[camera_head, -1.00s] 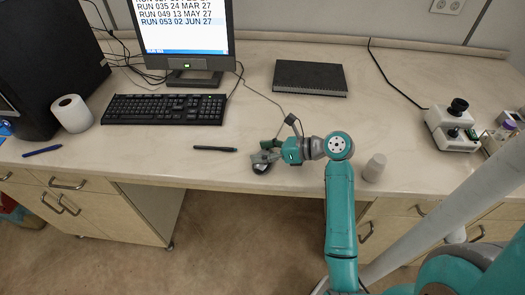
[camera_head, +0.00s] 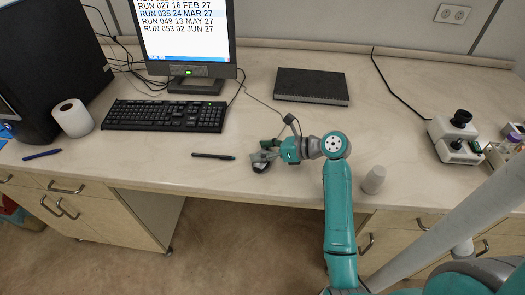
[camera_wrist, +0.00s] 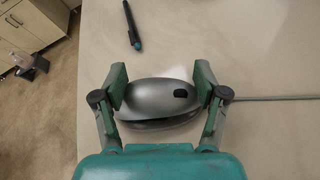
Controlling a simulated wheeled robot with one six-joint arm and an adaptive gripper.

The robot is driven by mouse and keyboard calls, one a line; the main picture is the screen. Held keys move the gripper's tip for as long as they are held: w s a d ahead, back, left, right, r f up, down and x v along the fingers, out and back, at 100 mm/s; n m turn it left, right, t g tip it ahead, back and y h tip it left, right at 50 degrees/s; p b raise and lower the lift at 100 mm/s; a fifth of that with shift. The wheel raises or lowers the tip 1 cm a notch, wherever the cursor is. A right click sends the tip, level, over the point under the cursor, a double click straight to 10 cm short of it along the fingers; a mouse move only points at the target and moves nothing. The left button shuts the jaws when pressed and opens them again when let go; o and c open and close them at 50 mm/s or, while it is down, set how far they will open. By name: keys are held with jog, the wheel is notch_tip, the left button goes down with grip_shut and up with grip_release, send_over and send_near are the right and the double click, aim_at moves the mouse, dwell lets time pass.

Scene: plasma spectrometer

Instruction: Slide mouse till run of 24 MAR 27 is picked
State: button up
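The monitor (camera_head: 183,75) shows a list of runs, and its light blue band lies on the row RUN 035 24 MAR 27 (camera_head: 183,14). The rows for 16 FEB, 13 MAY and 02 JUN show around it. The grey mouse (camera_wrist: 160,98) lies on the desk near its front edge; in the head view the mouse (camera_head: 261,167) is partly hidden by my gripper (camera_head: 268,155). In the wrist view my gripper (camera_wrist: 161,88) has one green finger at each end of the mouse, closed on it. A cord runs right from the mouse.
A dark pen (camera_head: 213,156) lies left of the mouse, with the keyboard (camera_head: 165,115) behind it. A black notebook (camera_head: 312,86) lies further back. A pale cup (camera_head: 374,180) stands right of my arm. The desk (camera_head: 225,178) is bare around the mouse.

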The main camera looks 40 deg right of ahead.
jog(key=o, duration=0.4)
jog(key=shift+d+f, duration=0.1)
jog(key=shift+f, duration=0.3)
jog(key=shift+r, duration=0.25)
notch_tip(320, 180, up, 10)
jog(key=shift+f, duration=0.1)
